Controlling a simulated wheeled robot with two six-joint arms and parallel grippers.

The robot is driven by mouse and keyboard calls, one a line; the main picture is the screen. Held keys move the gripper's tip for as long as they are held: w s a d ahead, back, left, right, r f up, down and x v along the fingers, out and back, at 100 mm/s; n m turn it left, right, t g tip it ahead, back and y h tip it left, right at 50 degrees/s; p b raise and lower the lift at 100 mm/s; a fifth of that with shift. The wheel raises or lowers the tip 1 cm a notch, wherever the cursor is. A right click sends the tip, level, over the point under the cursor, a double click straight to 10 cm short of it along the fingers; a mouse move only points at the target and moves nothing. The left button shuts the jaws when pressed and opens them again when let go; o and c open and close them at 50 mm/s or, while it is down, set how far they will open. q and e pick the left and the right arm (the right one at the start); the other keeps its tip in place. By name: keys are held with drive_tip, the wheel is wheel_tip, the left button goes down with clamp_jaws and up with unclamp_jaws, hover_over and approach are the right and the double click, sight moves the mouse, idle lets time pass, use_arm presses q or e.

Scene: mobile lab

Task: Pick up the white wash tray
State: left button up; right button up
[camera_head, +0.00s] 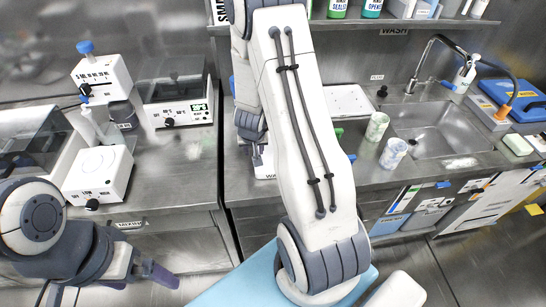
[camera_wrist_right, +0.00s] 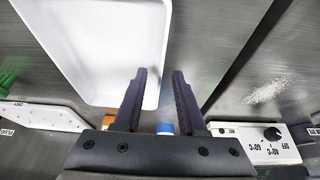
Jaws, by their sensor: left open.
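The white wash tray (camera_wrist_right: 95,40) fills the upper left of the right wrist view, its inside empty where visible. In the head view only a small part of it (camera_head: 263,170) shows on the counter; my right arm hides most of it. My right gripper (camera_wrist_right: 160,72) is open, one finger over the tray's inside and the other outside the rim, so the rim lies between them in the picture. Whether they touch it, I cannot tell. My left gripper (camera_head: 150,276) is low at the left, in front of the counter, open and empty.
A white perforated drying tray (camera_head: 348,102) lies behind my right arm. Two cups (camera_head: 385,140) stand beside the sink (camera_head: 440,128). White lab devices (camera_head: 98,175) stand on the left counter. A shelf with bottles (camera_head: 372,8) hangs above.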

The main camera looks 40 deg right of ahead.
clamp_jaws()
idle(1.3)
